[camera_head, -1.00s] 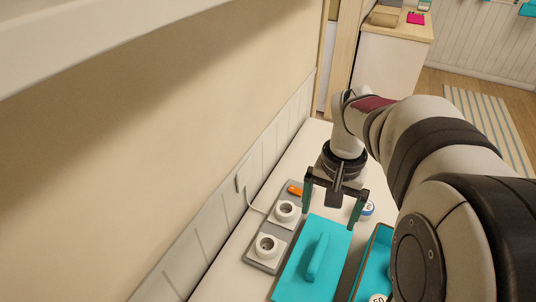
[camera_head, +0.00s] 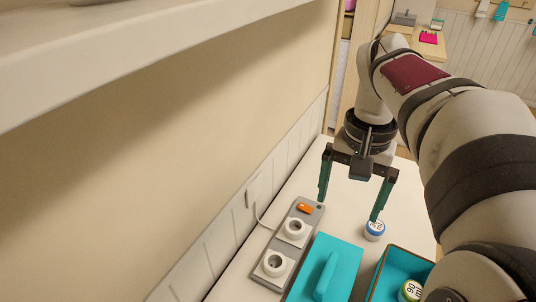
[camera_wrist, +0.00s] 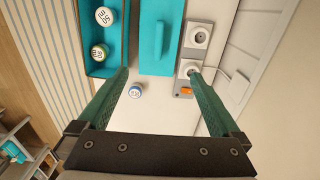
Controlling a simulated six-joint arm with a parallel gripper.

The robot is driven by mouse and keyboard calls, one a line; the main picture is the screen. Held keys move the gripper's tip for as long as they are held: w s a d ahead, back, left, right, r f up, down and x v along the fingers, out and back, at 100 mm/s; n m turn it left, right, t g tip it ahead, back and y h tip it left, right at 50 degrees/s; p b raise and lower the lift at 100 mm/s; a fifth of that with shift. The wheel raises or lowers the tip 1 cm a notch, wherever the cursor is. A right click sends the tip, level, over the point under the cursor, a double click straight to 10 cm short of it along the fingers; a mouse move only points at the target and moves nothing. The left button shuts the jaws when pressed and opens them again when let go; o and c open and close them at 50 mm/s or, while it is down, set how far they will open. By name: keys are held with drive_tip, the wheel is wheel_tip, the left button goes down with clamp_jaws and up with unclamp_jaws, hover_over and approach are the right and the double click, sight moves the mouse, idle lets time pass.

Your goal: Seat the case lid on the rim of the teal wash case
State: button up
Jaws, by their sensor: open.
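The case lid (camera_head: 345,266) is a flat teal panel with a raised bar handle (camera_head: 325,277). It lies on the white counter between the power strip and the wash case, and shows at the top middle of the wrist view (camera_wrist: 174,40). The teal wash case (camera_head: 371,293) is an open box to its right, partly hidden by my arm; in the wrist view (camera_wrist: 104,71) it stands at left with two round-topped jars inside. My gripper (camera_head: 349,207) is open and empty, fingers down, above the counter beyond the lid's far edge; its fingers also show in the wrist view (camera_wrist: 160,73).
A blue-and-white jar (camera_head: 375,230) stands on the counter near my right fingertip in the head view. A grey power strip (camera_head: 284,249) with white plugs and an orange switch (camera_head: 305,208) lies along the wall (camera_head: 230,140). Counter beyond the lid is mostly clear.

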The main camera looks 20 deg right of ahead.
drive_tip(key=s+a+f+n+y, duration=0.1)
drive_tip(key=s+a+f+n, duration=0.1)
drive_tip(key=s+a+f, duration=0.2)
drive_tip(key=s+a, duration=0.3)
drive_tip(key=a, duration=0.4)
drive_tip(key=shift+n+y, duration=0.4)
drive_tip(key=shift+n, duration=0.3)
drive_tip(key=s+a+f, duration=0.4)
drive_tip(key=s, duration=0.1)
drive_tip(key=s+a+f, duration=0.2)
drive_tip(key=s, duration=0.1)
drive_tip(key=shift+f, duration=0.2)
drive_tip(key=shift+c, duration=1.1)
drive_tip(key=shift+s+f, duration=0.1)
drive_tip(key=shift+s, duration=0.05)
drive_tip(key=shift+c, duration=1.7)
drive_tip(key=m+h, duration=0.2)
drive_tip(key=m, duration=0.1)
hover_over(328, 270)
drive_tip(key=f, duration=0.1)
wheel_tip(328, 270, down, 16)
